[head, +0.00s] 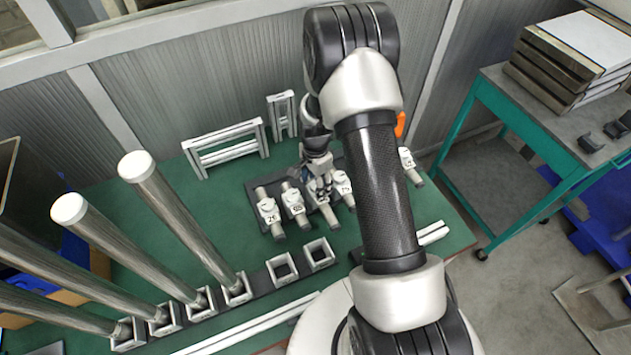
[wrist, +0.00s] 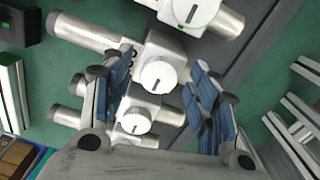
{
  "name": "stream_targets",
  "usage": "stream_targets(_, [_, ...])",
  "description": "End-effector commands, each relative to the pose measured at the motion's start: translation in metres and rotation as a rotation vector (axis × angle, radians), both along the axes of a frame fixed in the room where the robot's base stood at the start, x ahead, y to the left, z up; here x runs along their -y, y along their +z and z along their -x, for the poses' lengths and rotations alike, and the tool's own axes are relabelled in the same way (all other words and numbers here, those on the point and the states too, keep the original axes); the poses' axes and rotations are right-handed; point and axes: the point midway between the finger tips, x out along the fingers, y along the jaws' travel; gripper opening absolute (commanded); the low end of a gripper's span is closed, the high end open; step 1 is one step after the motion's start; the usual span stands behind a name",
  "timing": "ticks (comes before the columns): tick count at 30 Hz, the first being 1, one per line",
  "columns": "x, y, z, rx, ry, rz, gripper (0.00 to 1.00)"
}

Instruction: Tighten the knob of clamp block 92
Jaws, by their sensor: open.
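A row of grey clamp blocks with white round knobs stands on the green table. The block with label 26 (head: 268,208), a second block (head: 294,204) and a block that seems to read 75 (head: 343,185) show in the head view. I cannot read a 92 in either view. My gripper (head: 321,188) is over the middle block, hiding its label. In the wrist view my gripper (wrist: 160,82) is open, its blue-padded fingers either side of a white knob (wrist: 158,76) with a dark slot. Another knob (wrist: 135,121) lies below it, and one with a green mark (wrist: 194,10) above.
A further block (head: 407,160) stands at the right, partly behind my arm. White rail frames (head: 226,147) stand at the back. Tall metal posts (head: 180,225) and square sockets (head: 282,268) line the front left. A teal-framed side table (head: 545,125) is at the right.

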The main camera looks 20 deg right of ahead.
Motion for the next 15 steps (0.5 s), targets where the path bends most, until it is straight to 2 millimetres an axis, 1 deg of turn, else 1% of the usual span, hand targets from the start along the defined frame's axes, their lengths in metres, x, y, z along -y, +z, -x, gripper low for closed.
stream_targets(4, [0.0, 0.004, 0.0, 0.001, 0.0, 0.0, 0.54])
stream_targets(7, [0.0, 0.015, -0.001, 0.002, 0.0, 0.001, 0.54])
stream_targets(11, [0.0, 0.041, -0.001, 0.005, 0.0, 0.001, 0.54])
stream_targets(15, [0.0, 0.072, -0.001, 0.004, 0.0, 0.001, 0.54])
